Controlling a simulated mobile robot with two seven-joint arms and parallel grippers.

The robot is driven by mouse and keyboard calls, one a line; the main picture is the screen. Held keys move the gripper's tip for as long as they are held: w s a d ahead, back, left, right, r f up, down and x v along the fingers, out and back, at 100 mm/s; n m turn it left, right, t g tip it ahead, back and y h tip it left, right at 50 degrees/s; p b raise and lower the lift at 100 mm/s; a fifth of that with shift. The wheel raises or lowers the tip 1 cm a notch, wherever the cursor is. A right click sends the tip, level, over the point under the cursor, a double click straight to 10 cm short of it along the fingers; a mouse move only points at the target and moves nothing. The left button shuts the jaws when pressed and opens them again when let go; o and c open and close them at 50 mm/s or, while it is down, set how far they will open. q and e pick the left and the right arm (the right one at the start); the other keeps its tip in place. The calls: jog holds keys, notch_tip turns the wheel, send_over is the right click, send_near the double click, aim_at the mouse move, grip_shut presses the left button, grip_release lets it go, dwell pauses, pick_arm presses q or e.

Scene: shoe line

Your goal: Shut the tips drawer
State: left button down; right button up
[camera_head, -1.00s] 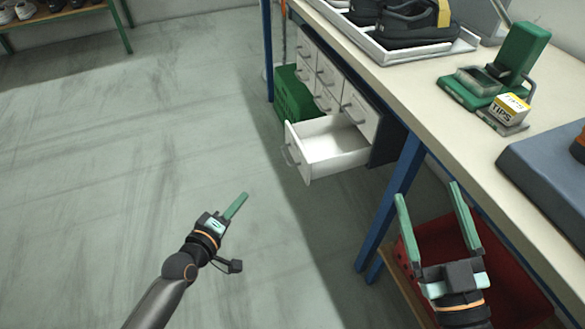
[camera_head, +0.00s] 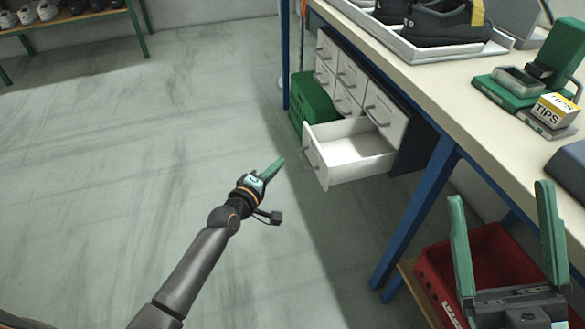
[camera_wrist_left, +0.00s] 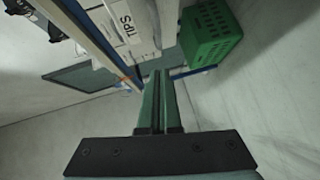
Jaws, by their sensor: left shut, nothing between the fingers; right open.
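The tips drawer (camera_head: 345,152) is white and empty inside, and it stands pulled out from the bottom of the drawer unit (camera_head: 362,88) under the workbench. Its front has a grey handle and faces left in the head view. In the left wrist view a white front with a TIPS label (camera_wrist_left: 128,22) shows ahead of the fingers. My left gripper (camera_head: 280,164) is shut and empty, a little left of the drawer front and apart from it; its fingers (camera_wrist_left: 158,75) also show in the wrist view. My right gripper (camera_head: 502,205) is open and empty near the bench's front edge.
A green crate (camera_head: 316,100) stands on the floor behind the drawer. A blue bench leg (camera_head: 415,210) stands right of it, and a red crate (camera_head: 490,262) sits below my right gripper. A yellow-white TIPS box (camera_head: 556,110) is on the bench. Floor at left is clear.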

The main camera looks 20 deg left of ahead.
pick_arm(q)
jog(key=shift+w+d+f+b, duration=0.2)
jog(key=shift+w+d+f, duration=0.05)
jog(key=shift+w+d, duration=0.55)
jog(key=shift+w+d+f+b, duration=0.2)
jog(key=shift+w+d, duration=0.4)
jog(key=shift+d, duration=0.3)
pick_arm(e)
jog(key=shift+f, duration=0.65)
pick_arm(q)
jog(key=shift+w+d, duration=0.1)
pick_arm(e)
jog(key=shift+f, duration=0.15)
